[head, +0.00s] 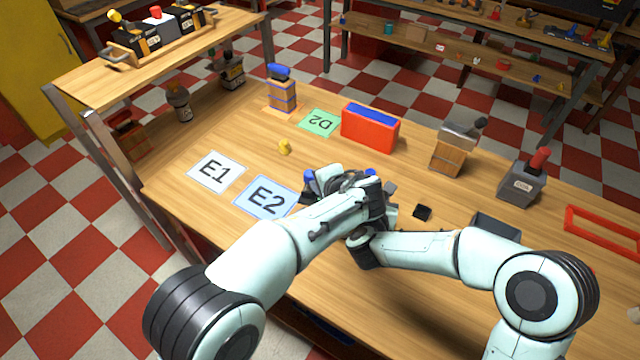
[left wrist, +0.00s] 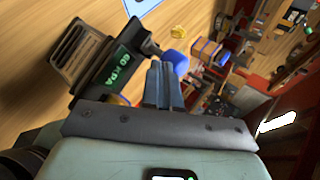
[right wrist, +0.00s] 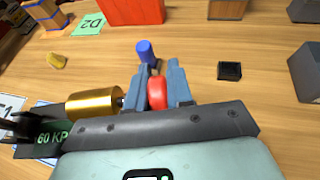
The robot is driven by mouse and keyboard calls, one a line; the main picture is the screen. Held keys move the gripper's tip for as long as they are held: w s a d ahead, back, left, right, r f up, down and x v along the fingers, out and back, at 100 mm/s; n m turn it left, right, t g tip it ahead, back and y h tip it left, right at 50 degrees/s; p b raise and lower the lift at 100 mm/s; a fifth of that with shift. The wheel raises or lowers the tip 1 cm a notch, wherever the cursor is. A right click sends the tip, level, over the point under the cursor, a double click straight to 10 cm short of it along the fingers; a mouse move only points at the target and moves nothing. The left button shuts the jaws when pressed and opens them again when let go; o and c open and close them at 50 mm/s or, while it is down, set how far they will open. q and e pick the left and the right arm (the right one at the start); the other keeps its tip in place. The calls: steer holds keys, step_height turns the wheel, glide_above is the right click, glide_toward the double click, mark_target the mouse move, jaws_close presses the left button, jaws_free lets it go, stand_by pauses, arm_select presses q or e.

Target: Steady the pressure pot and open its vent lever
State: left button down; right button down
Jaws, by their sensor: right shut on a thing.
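The pressure pot (left wrist: 103,75) shows in the left wrist view as a dark body with a ribbed end and a green "60 KPA" readout. In the right wrist view its readout (right wrist: 55,137) is at the lower left, beside a gold cylinder (right wrist: 95,103). My right gripper (right wrist: 160,88) is shut on a red handle (right wrist: 157,92); whether this is the vent lever I cannot tell. A blue knob (right wrist: 145,52) stands just beyond its fingertips. My left gripper (left wrist: 165,85) has its fingers together beside the pot, with a blue part (left wrist: 176,62) behind the tips. In the head view my arms mostly hide the pot.
Mats E1 (head: 215,171), E2 (head: 266,196) and D2 (head: 319,123) lie on the table. A yellow piece (head: 285,147), a red box (head: 370,128), a wooden-bodied device (head: 449,155), a grey device (head: 521,184) and a small black block (head: 422,212) stand around.

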arm_select(q)
steer(key=shift+a, duration=0.25)
steer(key=shift+w+a+r+n+h, duration=0.2)
steer(key=shift+a+n+h, duration=0.1)
steer(key=shift+h, duration=0.1)
steer(key=shift+a+g, duration=0.15)
steer(key=shift+g, duration=0.15)
steer(key=shift+w+a+r, duration=0.15)
steer(key=shift+w+a, duration=0.1)
steer(key=shift+a, duration=0.4)
steer(key=shift+w+a+r, duration=0.15)
steer(key=shift+w+a, duration=0.05)
steer(key=shift+a, duration=0.4)
steer(key=shift+w+a+h, duration=0.1)
steer(key=shift+a+h, duration=0.2)
steer(key=shift+a, duration=0.05)
steer(key=shift+w+a+f+n+g+h, duration=0.15)
steer(key=shift+a+n+g+h, duration=0.1)
steer(key=shift+a+h, duration=0.25)
steer(key=shift+w+a+f+n+g+h, duration=0.15)
steer(key=shift+a+g+h, duration=0.1)
steer(key=shift+a+h, duration=0.2)
steer(key=shift+a, duration=0.15)
